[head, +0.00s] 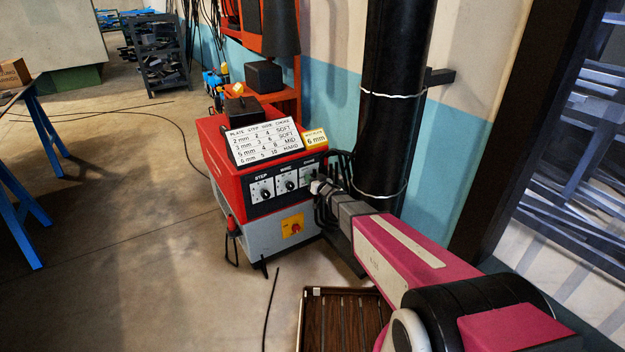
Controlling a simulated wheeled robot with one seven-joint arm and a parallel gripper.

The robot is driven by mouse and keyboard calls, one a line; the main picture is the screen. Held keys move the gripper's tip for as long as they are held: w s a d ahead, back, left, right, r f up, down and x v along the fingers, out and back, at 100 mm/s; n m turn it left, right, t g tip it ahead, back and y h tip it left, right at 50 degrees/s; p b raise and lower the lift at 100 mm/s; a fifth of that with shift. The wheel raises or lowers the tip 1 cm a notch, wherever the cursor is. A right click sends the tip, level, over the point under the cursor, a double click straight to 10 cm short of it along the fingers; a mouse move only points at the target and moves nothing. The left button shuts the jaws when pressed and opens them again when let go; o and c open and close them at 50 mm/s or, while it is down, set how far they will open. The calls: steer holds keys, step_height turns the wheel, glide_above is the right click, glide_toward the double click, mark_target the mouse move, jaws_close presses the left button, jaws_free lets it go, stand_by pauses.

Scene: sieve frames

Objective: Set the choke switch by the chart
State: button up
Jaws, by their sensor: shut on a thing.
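A red and grey machine (215,150) stands on the floor. Its sloped white chart (265,141) has columns for plate, step, a blurred third heading and choke. The 6 mm row seems to read 5, 10, HARD. A yellow tag (315,139) beside it reads 6 mm. On the front panel are the step knob (262,190) and a middle knob (286,181). The choke panel (306,172) is at the right. My gripper (316,187) comes from the right and is shut on the choke switch, which it mostly hides. The switch's setting cannot be read.
A red and yellow main switch (292,225) sits below the knobs. A black pipe (392,100) rises close behind my arm. A slatted brown tray (340,318) lies on the floor in front. Dark cables (270,305) cross the floor. Open floor lies to the left.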

stand_by(0.5)
steer(key=o, duration=0.9)
steer(key=v, duration=1)
steer(key=shift+s+d, duration=0.25)
steer(key=shift+s, duration=0.1)
